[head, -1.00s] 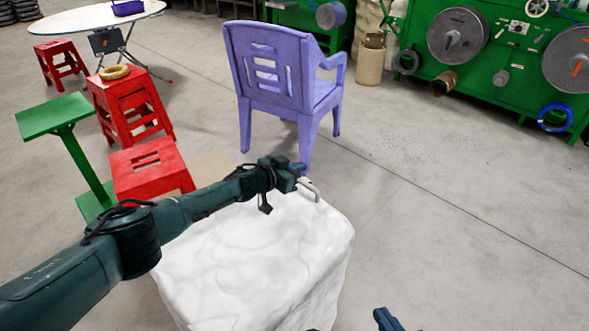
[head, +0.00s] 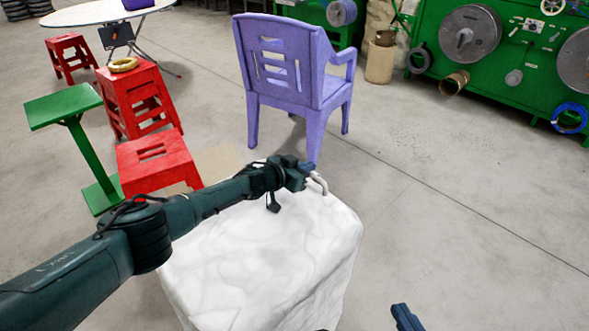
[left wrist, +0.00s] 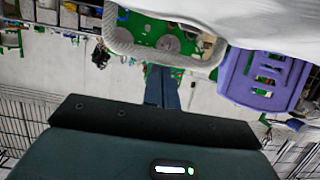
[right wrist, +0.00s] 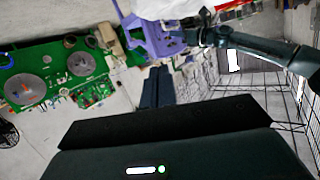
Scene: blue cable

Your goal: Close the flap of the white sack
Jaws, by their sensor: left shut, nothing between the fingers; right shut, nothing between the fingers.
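The white sack (head: 270,265) stands upright on the floor at the bottom middle of the head view, its top broad and wrinkled. I cannot make out the flap's edge. A pale grey loop handle (head: 320,183) rises at its far top corner; it also shows in the left wrist view (left wrist: 165,55), beside the sack (left wrist: 265,22). My left gripper (head: 308,168) is shut and empty, close by the handle; contact is unclear. Its fingers show in the left wrist view (left wrist: 162,88). My right gripper (head: 404,318) is shut and empty, right of the sack and apart from it.
A purple chair (head: 290,65) stands just behind the sack. Red stools (head: 157,165) and a green stand (head: 63,107) are at the left. Green machinery (head: 500,70) with reels is at the back right. The floor right of the sack is clear.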

